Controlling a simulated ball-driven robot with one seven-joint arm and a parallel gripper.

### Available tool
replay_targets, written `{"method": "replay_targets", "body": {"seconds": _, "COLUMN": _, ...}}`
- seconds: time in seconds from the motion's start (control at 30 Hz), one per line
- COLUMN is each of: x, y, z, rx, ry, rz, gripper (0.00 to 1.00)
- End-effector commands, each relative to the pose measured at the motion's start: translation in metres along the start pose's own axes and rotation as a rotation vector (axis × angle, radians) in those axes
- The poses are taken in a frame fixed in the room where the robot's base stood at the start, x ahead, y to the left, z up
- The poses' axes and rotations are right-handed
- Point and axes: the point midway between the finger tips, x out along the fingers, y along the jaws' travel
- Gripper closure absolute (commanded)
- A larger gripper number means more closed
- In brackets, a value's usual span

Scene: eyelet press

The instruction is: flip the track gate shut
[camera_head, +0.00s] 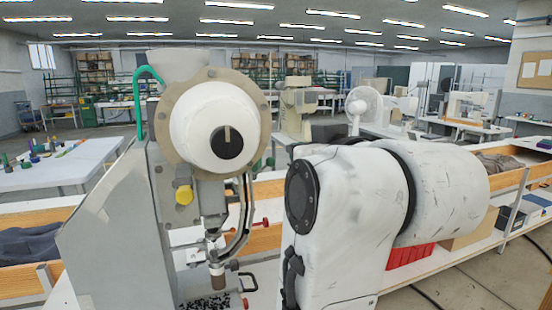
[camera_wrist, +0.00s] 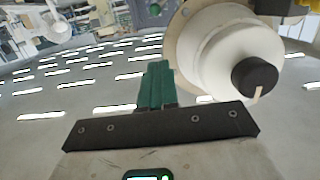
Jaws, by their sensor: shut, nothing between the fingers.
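The eyelet press stands at the left in the head view, with a grey body (camera_head: 115,235) and a round white drum (camera_head: 215,127) with a black hub. A curved track (camera_head: 243,222) runs down from the drum toward the press head (camera_head: 217,272). A small red-tipped pin (camera_head: 262,223) sticks out beside the track; I cannot tell whether it belongs to the gate. The gate's position is not clear. My gripper (camera_wrist: 154,70) shows green fingers, shut and empty, in the wrist view. The drum (camera_wrist: 222,52) is to their right there, with its black hub (camera_wrist: 255,76).
My white arm fills the middle of the head view, right of the press. A red bin (camera_head: 410,254) is on the bench behind my arm.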

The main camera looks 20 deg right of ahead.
Motion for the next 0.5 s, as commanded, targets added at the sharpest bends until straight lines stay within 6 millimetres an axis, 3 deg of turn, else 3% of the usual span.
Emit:
{"method": "replay_targets", "body": {"seconds": 0.27, "x": 0.006, "y": 0.0, "z": 0.0, "rx": -0.001, "ry": -0.002, "rz": 0.0, "gripper": 1.0}}
{"method": "replay_targets", "body": {"seconds": 0.5, "x": 0.043, "y": 0.0, "z": 0.0, "rx": -0.001, "ry": -0.006, "rz": 0.001, "gripper": 1.0}}
